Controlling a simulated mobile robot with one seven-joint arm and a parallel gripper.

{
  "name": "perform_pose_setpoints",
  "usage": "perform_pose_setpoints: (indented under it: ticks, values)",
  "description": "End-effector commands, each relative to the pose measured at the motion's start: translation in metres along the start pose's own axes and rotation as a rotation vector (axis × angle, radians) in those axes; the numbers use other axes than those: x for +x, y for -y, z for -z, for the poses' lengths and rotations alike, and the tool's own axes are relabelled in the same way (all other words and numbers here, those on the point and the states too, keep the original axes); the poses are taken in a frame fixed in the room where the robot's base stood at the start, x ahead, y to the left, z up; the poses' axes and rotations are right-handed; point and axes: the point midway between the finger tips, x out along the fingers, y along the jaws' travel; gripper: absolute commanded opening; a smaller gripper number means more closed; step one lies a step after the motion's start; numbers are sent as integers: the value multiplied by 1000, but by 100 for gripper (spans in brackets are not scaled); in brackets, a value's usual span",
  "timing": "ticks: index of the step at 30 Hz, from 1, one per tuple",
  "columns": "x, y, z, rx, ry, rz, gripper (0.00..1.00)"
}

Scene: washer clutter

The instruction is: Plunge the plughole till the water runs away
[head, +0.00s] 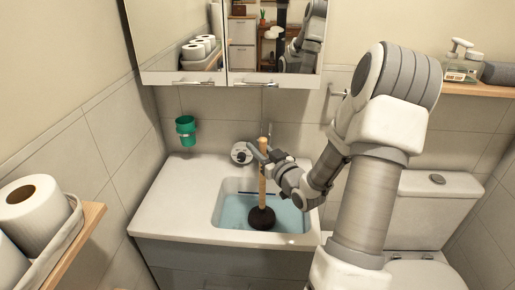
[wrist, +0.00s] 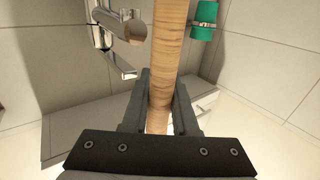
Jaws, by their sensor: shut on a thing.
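A plunger stands upright in the sink, with a wooden handle (head: 263,170) and a dark rubber cup (head: 262,217). The cup is down in the pale blue water (head: 232,211) of the basin (head: 221,187), and the plughole is hidden. My gripper (head: 262,158) is shut on the wooden handle near its upper part. In the wrist view the handle (wrist: 169,45) runs between the two fingers of my gripper (wrist: 160,98).
The tap (head: 242,153) is at the back of the sink, close left of the handle. A green cup (head: 186,130) hangs on the wall. Toilet rolls (head: 35,205) sit at the left, and a toilet (head: 432,205) stands at the right. The counter's left part (head: 175,197) is clear.

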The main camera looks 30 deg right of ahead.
Motion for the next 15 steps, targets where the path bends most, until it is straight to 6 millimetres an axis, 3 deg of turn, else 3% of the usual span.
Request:
perform_pose_setpoints:
  ticks: [9,15]
  values:
    - [0,0,3,-2,-4,0,0]
    - [0,0,19,-4,-5,0,0]
